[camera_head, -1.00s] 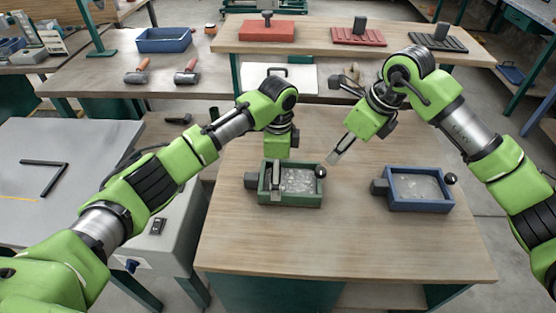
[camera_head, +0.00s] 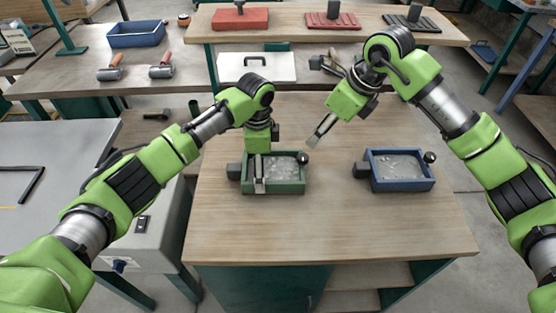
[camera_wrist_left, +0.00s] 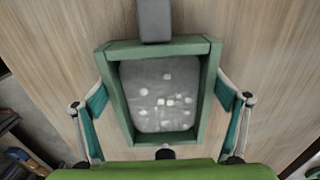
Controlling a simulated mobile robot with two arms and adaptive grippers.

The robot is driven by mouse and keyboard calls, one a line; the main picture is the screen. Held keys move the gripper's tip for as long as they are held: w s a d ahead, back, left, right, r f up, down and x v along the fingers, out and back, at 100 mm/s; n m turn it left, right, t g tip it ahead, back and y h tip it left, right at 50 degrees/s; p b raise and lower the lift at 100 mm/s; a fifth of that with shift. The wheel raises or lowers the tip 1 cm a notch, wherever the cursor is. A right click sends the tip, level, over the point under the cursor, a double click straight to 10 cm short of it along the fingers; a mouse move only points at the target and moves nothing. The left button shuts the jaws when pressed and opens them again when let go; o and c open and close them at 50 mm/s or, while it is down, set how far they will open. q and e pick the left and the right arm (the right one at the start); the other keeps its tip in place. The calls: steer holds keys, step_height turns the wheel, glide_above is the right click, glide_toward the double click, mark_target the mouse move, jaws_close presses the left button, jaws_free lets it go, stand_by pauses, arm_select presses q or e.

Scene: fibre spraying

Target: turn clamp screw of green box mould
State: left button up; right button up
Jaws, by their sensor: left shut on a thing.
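The green box mould (camera_head: 287,188) sits on the wooden table with a grey speckled fill (camera_wrist_left: 160,97) inside. A black ball knob (camera_head: 303,158) is at its right end, and a grey block (camera_head: 233,171) is at its left end. The block also shows in the left wrist view (camera_wrist_left: 154,20). My left gripper (camera_head: 259,172) is over the mould, its teal fingers (camera_wrist_left: 162,103) along two opposite outer walls, shut on it. My right gripper (camera_head: 314,141) is just above and to the right of the ball knob, apart from it; its finger gap cannot be made out.
A blue box mould (camera_head: 404,185) with a similar knob stands on the right of the table (camera_head: 330,225). Behind are a white case (camera_head: 257,68), two rollers (camera_head: 161,69) and a blue tray (camera_head: 136,42). The table front is clear.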

steer(key=w+d+r+m+t+y, duration=0.2)
steer(key=w+d+r+t+y, duration=0.25)
steer(key=w, duration=0.45)
steer(key=w+a+r+n+t+y, duration=0.1)
steer(key=a+r+t+y, duration=0.2)
steer(key=r, duration=0.7)
steer(key=w+a+r+n+y, duration=0.1)
steer(key=a+r+y, duration=0.3)
steer(key=r, duration=0.6)
steer(key=w+a+r+n+t+y, duration=0.1)
steer(key=a+r+t+y, duration=0.2)
steer(key=r, duration=0.7)
steer(key=w+d+r+m+t+h, duration=0.2)
steer(key=w+r+m+t+h, duration=0.4)
steer(key=r+m+t+h, duration=0.4)
steer(key=m+g+h, duration=0.5)
steer(key=g+h, duration=0.3)
steer(key=g, duration=1.5)
glide_above(303, 157)
step_height(303, 157, down, 42)
step_height(303, 157, down, 11)
steer(key=shift+r, duration=0.2)
steer(key=shift+f, duration=0.75)
